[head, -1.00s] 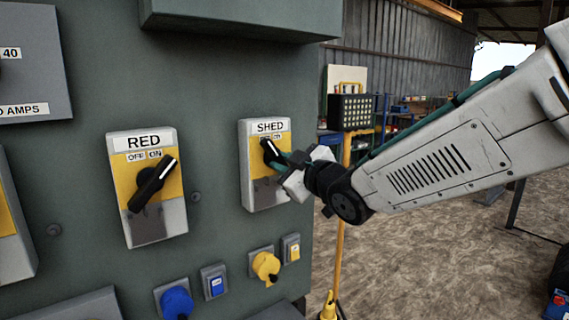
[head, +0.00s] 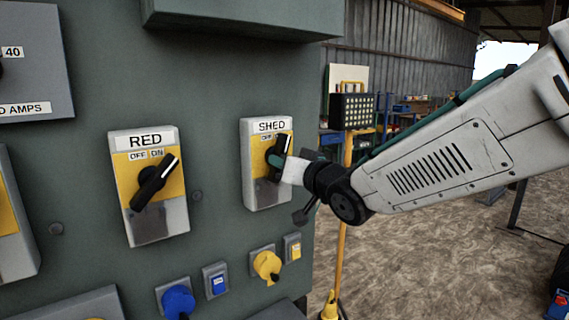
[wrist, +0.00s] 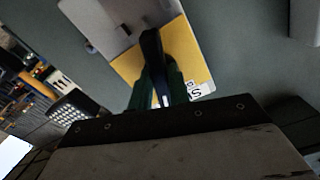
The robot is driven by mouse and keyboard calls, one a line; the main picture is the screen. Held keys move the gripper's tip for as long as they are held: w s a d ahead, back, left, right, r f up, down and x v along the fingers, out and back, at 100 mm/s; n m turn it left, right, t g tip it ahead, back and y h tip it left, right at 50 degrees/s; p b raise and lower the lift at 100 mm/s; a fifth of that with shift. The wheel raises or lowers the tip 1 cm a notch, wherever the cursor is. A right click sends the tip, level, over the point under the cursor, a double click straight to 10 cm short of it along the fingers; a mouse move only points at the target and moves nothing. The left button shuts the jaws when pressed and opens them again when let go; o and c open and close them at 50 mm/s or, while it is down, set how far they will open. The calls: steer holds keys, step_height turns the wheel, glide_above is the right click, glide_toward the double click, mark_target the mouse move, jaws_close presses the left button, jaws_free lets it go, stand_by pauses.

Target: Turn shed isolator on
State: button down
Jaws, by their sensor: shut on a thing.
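The shed isolator (head: 264,194) is a grey box with a yellow plate and a SHED label, on the green panel. Its black rotary handle (head: 285,142) tilts up and to the right, towards the ON side; part of the OFF/ON label is hidden. My gripper (head: 277,165) is at the handle with its green fingers closed around it. In the wrist view, the handle (wrist: 151,45) stands between the fingers of my gripper (wrist: 160,90), over the isolator's yellow plate (wrist: 198,52).
The red isolator (head: 152,230) sits to the left, its handle tilted up-right towards ON. Below are a yellow plug (head: 267,265), a blue plug (head: 178,301) and small switches. A work light (head: 352,111) on a yellow stand is behind my arm. Dirt floor lies open at right.

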steer(key=m, duration=0.5)
steer(key=shift+a, duration=0.1)
steer(key=shift+s+r+m, duration=0.1)
steer(key=shift+m, duration=0.2)
stand_by(0.4)
steer(key=c, duration=1.3)
jaws_free()
steer(key=v, duration=0.7)
steer(key=shift+s+d, duration=0.25)
steer(key=shift+s, duration=0.05)
